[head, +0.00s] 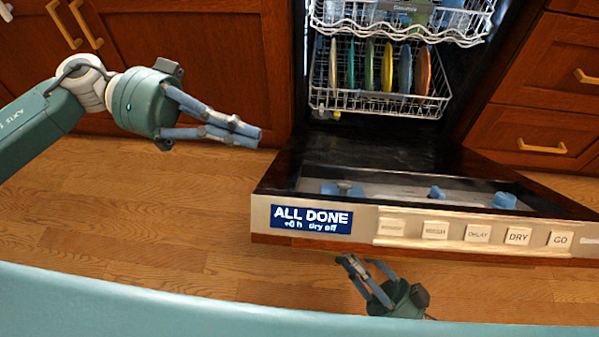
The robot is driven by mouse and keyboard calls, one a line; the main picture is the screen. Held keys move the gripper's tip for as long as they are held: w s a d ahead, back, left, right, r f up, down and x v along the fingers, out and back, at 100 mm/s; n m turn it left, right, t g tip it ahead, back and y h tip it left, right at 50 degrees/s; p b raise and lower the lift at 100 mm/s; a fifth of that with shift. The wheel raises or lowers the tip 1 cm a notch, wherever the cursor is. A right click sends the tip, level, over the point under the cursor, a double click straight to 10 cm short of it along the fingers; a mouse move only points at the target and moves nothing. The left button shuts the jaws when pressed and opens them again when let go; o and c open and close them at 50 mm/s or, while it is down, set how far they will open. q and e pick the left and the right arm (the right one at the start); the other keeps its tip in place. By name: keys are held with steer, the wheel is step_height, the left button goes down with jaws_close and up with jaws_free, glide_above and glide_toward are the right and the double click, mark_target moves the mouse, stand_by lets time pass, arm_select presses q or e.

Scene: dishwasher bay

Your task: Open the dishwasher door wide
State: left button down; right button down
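The dishwasher door (400,160) is swung far down, its dark inner face up; I cannot tell if it lies fully flat. Its control panel (365,222) runs along the edge facing me, with a blue "ALL DONE" display (311,219) and several buttons. My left gripper (258,137) is left of the door, apart from it, with its fingers together and nothing between them. My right gripper (359,261) is just below the panel edge, fingers spread and empty. Whether it touches the door is unclear.
The lower rack (325,100) holds several coloured plates inside the tub, under the upper rack (335,25). Wooden cabinets (200,50) stand left, and drawers (540,90) with yellow handles stand right. The wood floor (130,210) at left is clear.

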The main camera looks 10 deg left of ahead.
arm_select(q)
steer(key=shift+n, duration=0.4)
steer(key=s+d+f, duration=0.1)
steer(key=d, duration=0.2)
steer(key=s+d+f, duration=0.1)
steer(key=d+f, duration=0.1)
steer(key=d, duration=0.1)
steer(key=d+f, duration=0.1)
steer(key=d, duration=0.2)
steer(key=shift+s+f, duration=0.15)
steer(key=shift+s, duration=0.25)
steer(key=shift+s+f, duration=0.35)
steer(key=shift+f, duration=0.1)
arm_select(e)
steer(key=shift+r, duration=0.1)
